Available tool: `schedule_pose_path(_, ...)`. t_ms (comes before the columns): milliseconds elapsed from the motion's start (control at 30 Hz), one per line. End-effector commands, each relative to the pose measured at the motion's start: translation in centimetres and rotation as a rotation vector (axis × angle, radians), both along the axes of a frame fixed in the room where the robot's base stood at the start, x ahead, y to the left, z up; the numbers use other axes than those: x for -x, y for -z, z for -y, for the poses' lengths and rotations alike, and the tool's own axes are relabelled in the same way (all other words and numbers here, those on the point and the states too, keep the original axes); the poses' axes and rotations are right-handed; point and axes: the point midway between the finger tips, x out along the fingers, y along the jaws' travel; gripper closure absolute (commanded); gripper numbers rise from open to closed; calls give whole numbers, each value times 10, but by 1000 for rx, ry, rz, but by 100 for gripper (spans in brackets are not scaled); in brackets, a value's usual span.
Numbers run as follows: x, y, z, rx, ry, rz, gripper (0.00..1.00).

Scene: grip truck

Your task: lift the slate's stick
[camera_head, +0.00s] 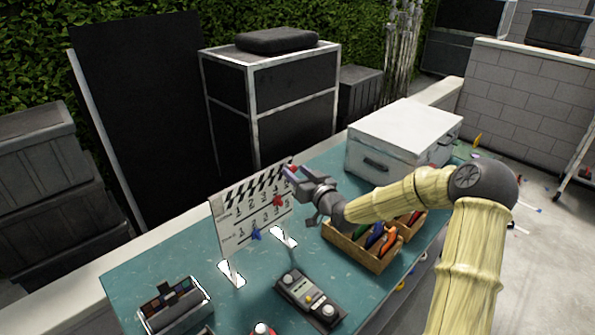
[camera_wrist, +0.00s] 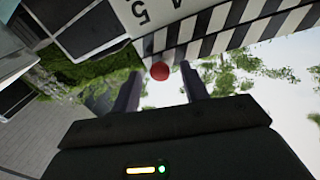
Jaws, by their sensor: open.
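The slate (camera_head: 250,212) stands upright on the teal table, a white board with numbers and a black-and-white striped stick (camera_head: 258,187) along its top edge. In the wrist view the striped stick (camera_wrist: 225,32) crosses the top of the picture, with a red knob (camera_wrist: 160,71) at its near end. My gripper (camera_head: 291,178) is at the right end of the stick, by the red knob. Its jaws are open, and in the wrist view the fingers (camera_wrist: 160,93) stand to either side of the knob. I cannot tell whether they touch it.
A wooden box (camera_head: 372,255) of colored items sits below my arm. A white case (camera_head: 400,142) stands at the back right. A control box (camera_head: 310,299) and a small dark rack (camera_head: 172,306) are at the front.

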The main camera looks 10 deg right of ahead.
Motion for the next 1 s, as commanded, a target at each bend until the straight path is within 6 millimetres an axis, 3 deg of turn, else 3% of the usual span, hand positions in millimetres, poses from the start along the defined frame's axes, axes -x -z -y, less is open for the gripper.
schedule_pose_path(267,-1,0,-1,0,0,-1,55)
schedule_pose_path(500,-1,0,-1,0,0,0,100)
schedule_pose_path(1000,-3,-7,12,25,19,19,100)
